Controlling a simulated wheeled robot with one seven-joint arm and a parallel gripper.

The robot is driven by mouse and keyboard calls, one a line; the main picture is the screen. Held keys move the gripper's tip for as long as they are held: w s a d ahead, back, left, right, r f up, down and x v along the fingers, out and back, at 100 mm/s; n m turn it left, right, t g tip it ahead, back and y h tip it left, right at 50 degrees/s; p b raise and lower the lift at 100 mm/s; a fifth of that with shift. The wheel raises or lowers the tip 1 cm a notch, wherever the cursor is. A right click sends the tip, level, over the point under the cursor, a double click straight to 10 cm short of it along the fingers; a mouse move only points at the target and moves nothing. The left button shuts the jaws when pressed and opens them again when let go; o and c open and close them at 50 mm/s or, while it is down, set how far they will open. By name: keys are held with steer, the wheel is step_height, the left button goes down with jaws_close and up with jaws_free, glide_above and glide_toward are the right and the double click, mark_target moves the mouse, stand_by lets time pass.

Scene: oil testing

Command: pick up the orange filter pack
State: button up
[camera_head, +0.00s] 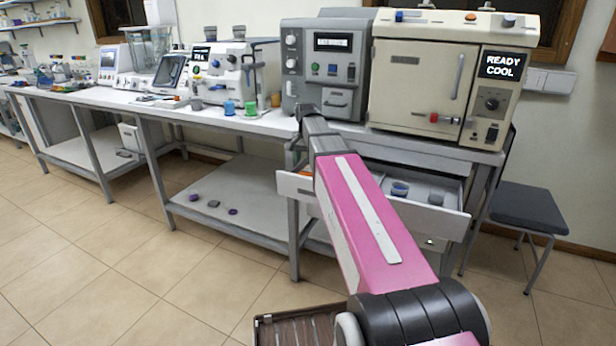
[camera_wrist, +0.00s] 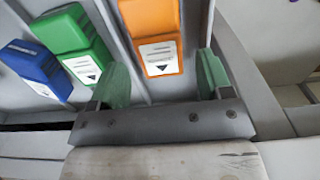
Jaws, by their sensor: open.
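The orange filter pack (camera_wrist: 151,22) shows in the wrist view, with a white label on its near end. My gripper (camera_wrist: 163,66) is open, with one green finger on each side of the pack's labelled end. I cannot tell whether either finger touches it. The pack sits in a grey compartment, and its far end is cut off by the picture's top edge. In the head view my pink arm hides most of this area, and my fingers cannot be made out there.
A green pack (camera_wrist: 75,35) and a blue pack (camera_wrist: 35,68) lie to the left in the wrist view. An open drawer (camera_head: 452,222) under the bench holds small containers. A grey instrument (camera_head: 322,68) and a cream oven (camera_head: 412,90) stand above it. A dark stool (camera_head: 537,207) is at right.

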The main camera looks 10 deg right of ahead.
mark_target(308, 171)
steer(key=shift+s+d+f, duration=0.1)
steer(key=shift+d+f, duration=0.05)
steer(key=shift+f, duration=2.65)
steer(key=c, duration=0.8)
